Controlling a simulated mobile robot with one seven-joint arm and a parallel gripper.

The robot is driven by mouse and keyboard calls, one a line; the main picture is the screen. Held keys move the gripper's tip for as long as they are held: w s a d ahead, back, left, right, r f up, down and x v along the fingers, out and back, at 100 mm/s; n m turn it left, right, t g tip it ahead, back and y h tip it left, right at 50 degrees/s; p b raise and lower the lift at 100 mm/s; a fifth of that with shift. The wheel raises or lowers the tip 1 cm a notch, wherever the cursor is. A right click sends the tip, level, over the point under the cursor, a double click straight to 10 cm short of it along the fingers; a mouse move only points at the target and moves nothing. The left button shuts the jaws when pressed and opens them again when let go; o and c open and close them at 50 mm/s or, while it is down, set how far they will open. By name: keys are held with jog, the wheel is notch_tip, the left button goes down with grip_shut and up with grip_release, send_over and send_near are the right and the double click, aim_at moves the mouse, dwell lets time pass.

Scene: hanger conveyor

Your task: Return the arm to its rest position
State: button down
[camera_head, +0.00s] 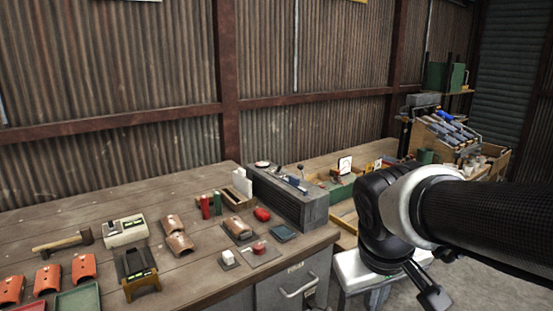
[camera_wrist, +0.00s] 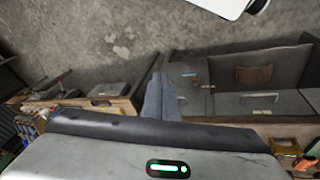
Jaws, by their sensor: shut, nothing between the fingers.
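My arm comes in from the right edge of the head view, with a black mesh sleeve, a pale ring and a dark joint. It is held in front of the right end of the workbench (camera_head: 190,268). My gripper (camera_wrist: 158,80) shows in the wrist view as narrow grey fingers close together, with nothing between them. In the head view a dark end part hangs below the joint, but the finger gap cannot be made out there.
The bench carries a hammer (camera_head: 62,242), red curved pieces (camera_head: 84,268), a grey box unit (camera_head: 290,198) and small parts. Beyond stand a green bin (camera_head: 341,190) and a tool rack (camera_head: 455,135). Open floor lies at right.

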jog(key=s+a+r+m+t+y, duration=0.2)
jog(key=s+r+m, duration=0.15)
jog(key=s, duration=0.25)
notch_tip(320, 180, up, 15)
jog(key=n+p, duration=0.1)
jog(key=p, duration=1.4)
jog(key=shift+a, duration=0.15)
jog(key=shift+w, duration=0.1)
jog(key=shift+w, duration=0.1)
